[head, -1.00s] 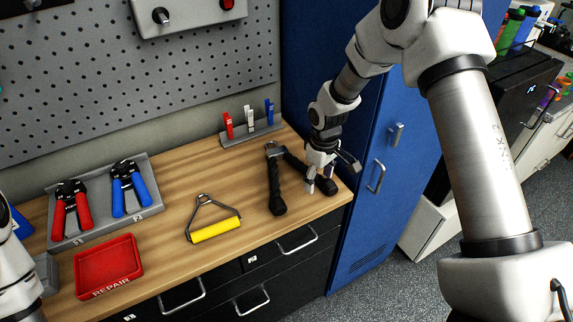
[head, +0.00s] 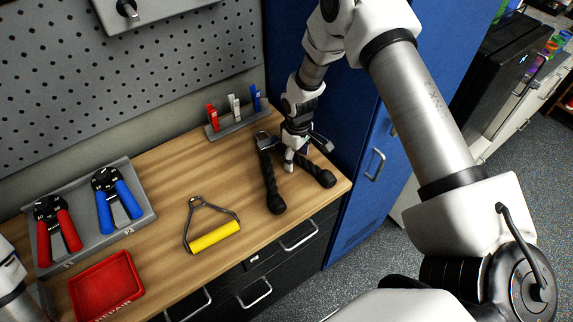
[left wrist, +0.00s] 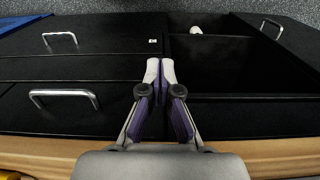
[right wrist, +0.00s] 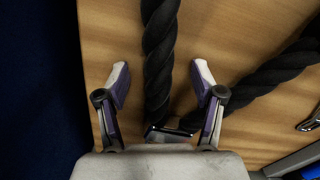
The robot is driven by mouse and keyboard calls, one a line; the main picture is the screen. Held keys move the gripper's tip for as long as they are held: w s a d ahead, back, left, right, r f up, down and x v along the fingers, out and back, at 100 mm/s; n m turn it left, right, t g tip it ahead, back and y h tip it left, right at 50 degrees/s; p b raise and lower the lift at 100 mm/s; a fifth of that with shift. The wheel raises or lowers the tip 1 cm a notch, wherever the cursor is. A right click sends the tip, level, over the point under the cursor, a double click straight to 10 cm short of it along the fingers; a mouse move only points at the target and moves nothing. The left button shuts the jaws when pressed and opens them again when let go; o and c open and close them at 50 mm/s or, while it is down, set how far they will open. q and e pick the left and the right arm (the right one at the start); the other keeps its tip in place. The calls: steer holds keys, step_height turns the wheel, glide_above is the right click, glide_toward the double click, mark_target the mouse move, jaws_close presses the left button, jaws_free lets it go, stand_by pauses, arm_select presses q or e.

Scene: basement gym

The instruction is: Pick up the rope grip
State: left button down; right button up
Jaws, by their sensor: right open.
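The black twisted rope grip (head: 270,183) lies on the wooden bench, its two strands spread in a V from a metal fitting. My right gripper (head: 295,166) is low over the strand nearer the blue cabinet. In the right wrist view my right gripper (right wrist: 160,75) is open, with one finger on each side of that rope strand (right wrist: 160,45); the other strand runs off to the right. Whether the fingers touch the rope or bench is unclear. In the left wrist view my left gripper (left wrist: 160,70) is shut and empty above the bench front.
A yellow-handled grip (head: 214,238) lies left of the rope. Further left are a red tray (head: 107,268) and a grey tray (head: 146,199) with crimpers. A small rack (head: 238,127) stands behind. The blue cabinet (head: 352,205) closes the bench's right side.

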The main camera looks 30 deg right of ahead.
steer(key=shift+s+a+r, duration=0.1)
steer(key=shift+s+r, duration=0.1)
steer(key=shift+s, duration=0.05)
jaws_close()
steer(key=shift+w+r, duration=0.1)
